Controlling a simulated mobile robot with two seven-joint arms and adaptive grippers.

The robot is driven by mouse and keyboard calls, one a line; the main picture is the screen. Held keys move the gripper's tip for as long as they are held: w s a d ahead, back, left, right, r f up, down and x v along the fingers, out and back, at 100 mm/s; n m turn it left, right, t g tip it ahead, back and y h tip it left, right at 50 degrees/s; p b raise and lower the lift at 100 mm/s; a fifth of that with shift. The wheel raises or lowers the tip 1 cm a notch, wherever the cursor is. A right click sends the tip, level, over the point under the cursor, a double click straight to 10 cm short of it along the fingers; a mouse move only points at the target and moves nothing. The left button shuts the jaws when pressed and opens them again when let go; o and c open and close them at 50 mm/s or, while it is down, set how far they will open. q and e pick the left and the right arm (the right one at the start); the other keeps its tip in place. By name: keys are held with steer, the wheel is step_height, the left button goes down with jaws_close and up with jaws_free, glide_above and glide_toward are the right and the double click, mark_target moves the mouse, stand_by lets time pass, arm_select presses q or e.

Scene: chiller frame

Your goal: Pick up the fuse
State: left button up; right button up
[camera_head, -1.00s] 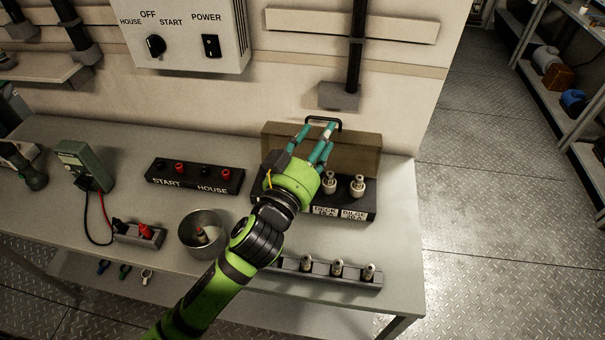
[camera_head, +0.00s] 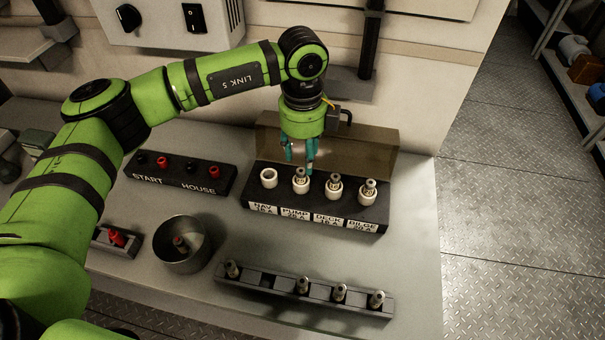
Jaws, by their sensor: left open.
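A dark fuse block (camera_head: 262,222) with a raised brown lid has white sockets in a row above labels NAV, PUMP, DECK and BILGE. The NAV socket (camera_head: 268,178) is empty. The PUMP fuse (camera_head: 301,178), DECK fuse (camera_head: 335,183) and BILGE fuse (camera_head: 369,188) stand upright in theirs. My left gripper (camera_head: 300,160) points down, open, with its teal fingers just above or behind the PUMP fuse; contact cannot be told. My right gripper is out of view.
A grey rack (camera_head: 255,295) near the front edge holds several upright spare fuses, with a gap near its left end. A START/HOUSE terminal block (camera_head: 180,182) stands left of the fuse block. The bench right of the fuse block is clear.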

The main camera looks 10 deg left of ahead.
mark_target(301, 171)
arm_select(q)
steer(key=shift+a+f, duration=0.2)
steer(key=shift+a, duration=0.1)
steer(key=shift+f+p, duration=0.4)
steer(key=shift+p, duration=0.15)
step_height(301, 171, down, 5)
steer(key=p, duration=0.2)
steer(key=shift+w+r+p, duration=0.1)
steer(key=shift+r+p, duration=0.05)
steer(key=shift+p, duration=0.15)
steer(key=shift+f, duration=0.35)
jaws_close()
